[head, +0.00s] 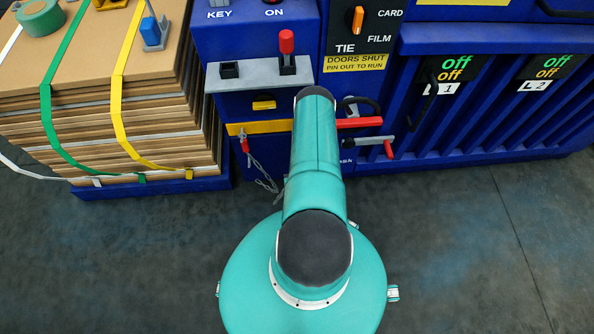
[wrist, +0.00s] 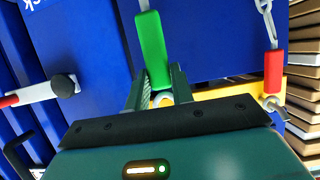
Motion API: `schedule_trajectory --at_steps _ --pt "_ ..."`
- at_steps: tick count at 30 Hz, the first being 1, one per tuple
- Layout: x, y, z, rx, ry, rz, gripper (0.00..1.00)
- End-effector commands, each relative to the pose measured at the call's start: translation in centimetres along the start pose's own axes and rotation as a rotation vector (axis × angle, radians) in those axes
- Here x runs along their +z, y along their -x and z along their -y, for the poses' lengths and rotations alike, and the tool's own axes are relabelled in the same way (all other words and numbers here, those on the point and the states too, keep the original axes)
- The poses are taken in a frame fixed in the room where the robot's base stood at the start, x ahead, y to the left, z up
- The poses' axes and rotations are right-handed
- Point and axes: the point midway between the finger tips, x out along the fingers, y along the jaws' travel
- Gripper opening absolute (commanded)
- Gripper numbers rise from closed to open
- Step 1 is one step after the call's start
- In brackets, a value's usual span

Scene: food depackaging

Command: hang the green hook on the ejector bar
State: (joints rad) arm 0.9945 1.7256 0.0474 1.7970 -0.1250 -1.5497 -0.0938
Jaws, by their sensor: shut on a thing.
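The green hook shows in the wrist view as a green grip (wrist: 152,45) with a grey metal shank running off the top edge. My gripper (wrist: 160,88) is shut on the lower end of this grip. The hook's far end is out of view. In the head view my arm hides my gripper and the hook. I cannot tell for sure which part is the ejector bar. A yellow bar (wrist: 222,92) lies just right of my fingers in the wrist view; it also shows in the head view (head: 262,127) on the blue machine (head: 255,45).
A red pin (wrist: 272,70) hangs on a chain beside the yellow bar. A red-tipped lever (head: 372,146) and a red handle (head: 358,122) stick out right of my arm. Strapped cardboard (head: 150,145) stands at the left. The grey floor (head: 480,250) is clear.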

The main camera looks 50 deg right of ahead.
Motion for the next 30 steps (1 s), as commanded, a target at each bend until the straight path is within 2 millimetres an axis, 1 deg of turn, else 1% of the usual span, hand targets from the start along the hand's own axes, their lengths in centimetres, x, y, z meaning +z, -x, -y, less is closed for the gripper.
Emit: schedule_trajectory --at_steps 3,30 --pt "-0.9 0.3 0.0 0.0 0.0 -0.001 0.0" --pt "-6.9 2.8 0.1 0.0 0.0 -0.001 0.0"
